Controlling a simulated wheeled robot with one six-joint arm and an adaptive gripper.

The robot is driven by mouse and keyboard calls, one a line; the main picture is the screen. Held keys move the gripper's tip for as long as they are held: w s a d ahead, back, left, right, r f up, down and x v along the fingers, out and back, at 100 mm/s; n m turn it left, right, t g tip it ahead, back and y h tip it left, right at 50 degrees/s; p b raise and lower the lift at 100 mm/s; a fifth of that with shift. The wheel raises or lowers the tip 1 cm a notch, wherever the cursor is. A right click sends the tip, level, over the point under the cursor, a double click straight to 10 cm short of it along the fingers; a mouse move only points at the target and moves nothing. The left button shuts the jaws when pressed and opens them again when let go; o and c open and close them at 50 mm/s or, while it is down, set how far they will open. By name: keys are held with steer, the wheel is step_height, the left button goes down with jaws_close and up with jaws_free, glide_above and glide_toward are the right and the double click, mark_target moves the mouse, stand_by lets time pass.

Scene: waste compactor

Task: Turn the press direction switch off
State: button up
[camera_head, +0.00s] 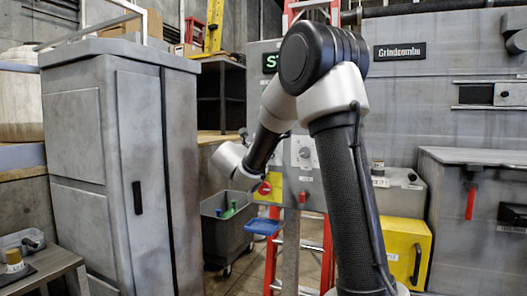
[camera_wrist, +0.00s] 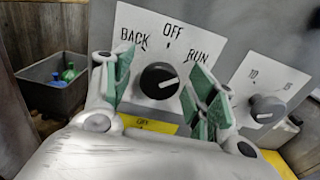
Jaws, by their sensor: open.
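The press direction switch (camera_wrist: 159,82) is a round black knob on a white plate marked BACK, OFF and RUN in the wrist view. Its white pointer line faces right and slightly up, on the RUN side, away from the OFF mark at the top. My gripper (camera_wrist: 160,72) is open, with one green-padded finger to the left of the knob and one to the right. No contact with the knob is visible. In the head view my arm hides the switch.
A second dial (camera_wrist: 267,108), marked 10 and 15, sits right of the switch. A yellow plate with a red button (camera_head: 265,188) is below on the panel. A grey bin (camera_head: 226,228) with bottles stands underneath. A tall grey cabinet (camera_head: 125,150) stands at the left.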

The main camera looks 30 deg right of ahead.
steer(key=shift+c, duration=0.4)
steer(key=c, duration=0.9)
steer(key=shift+c, duration=0.2)
steer(key=shift+n, duration=0.3)
steer(key=n, duration=0.9)
steer(key=shift+w+a+f, duration=0.1)
steer(key=o, duration=1)
